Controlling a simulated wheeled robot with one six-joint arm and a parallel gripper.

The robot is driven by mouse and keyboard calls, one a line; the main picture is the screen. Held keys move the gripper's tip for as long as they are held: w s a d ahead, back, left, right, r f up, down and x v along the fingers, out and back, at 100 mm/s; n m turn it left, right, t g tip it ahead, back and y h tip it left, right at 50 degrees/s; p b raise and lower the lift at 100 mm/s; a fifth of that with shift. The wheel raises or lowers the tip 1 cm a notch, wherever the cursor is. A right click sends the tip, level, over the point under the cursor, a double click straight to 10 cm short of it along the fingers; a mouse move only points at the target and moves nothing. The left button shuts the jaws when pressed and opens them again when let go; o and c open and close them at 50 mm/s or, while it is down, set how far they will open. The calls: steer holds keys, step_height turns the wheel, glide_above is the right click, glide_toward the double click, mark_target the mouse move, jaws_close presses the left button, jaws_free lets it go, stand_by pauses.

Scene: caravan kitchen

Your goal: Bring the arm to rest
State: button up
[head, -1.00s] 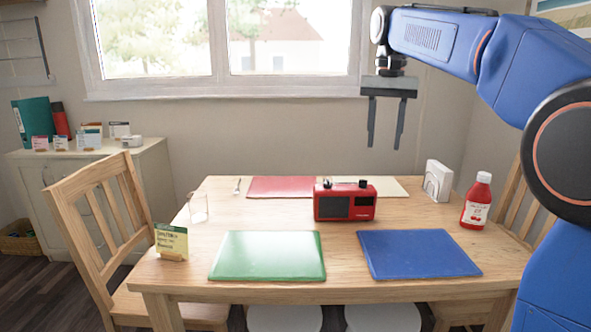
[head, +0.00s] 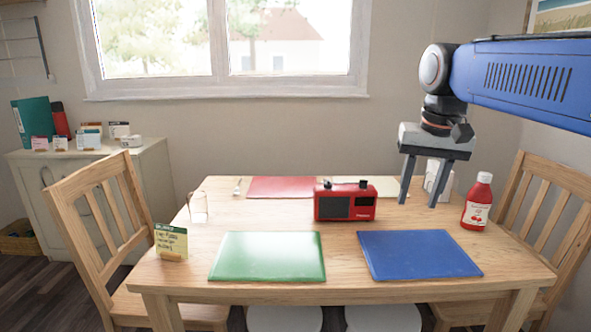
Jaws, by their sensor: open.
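My gripper (head: 418,198) hangs fingers down above the right part of the wooden table (head: 340,205), with my blue arm reaching in from the right edge. Its two grey fingers are apart and nothing is between them. In the picture it is right of the red radio (head: 345,201) and left of the red bottle (head: 477,202). The fingers partly cover the white napkin holder (head: 447,183) behind them. I cannot tell how high above the table the fingertips are.
A green mat (head: 267,256), a blue mat (head: 418,254), a red mat (head: 282,187) and a cream mat (head: 390,187) lie on the table. A glass (head: 198,207) and a card in a stand (head: 171,242) are at the left. Wooden chairs (head: 90,235) flank the table.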

steer(key=s+d+f+n+t, duration=0.2)
steer(key=s+d+f, duration=0.1)
steer(key=s+f, duration=1.5)
step_height(320, 180, down, 4)
steer(key=shift+s+r+n+t, duration=0.1)
steer(key=shift+s+n+t, duration=0.2)
steer(key=shift+s+t, duration=0.1)
steer(key=shift+r, duration=0.1)
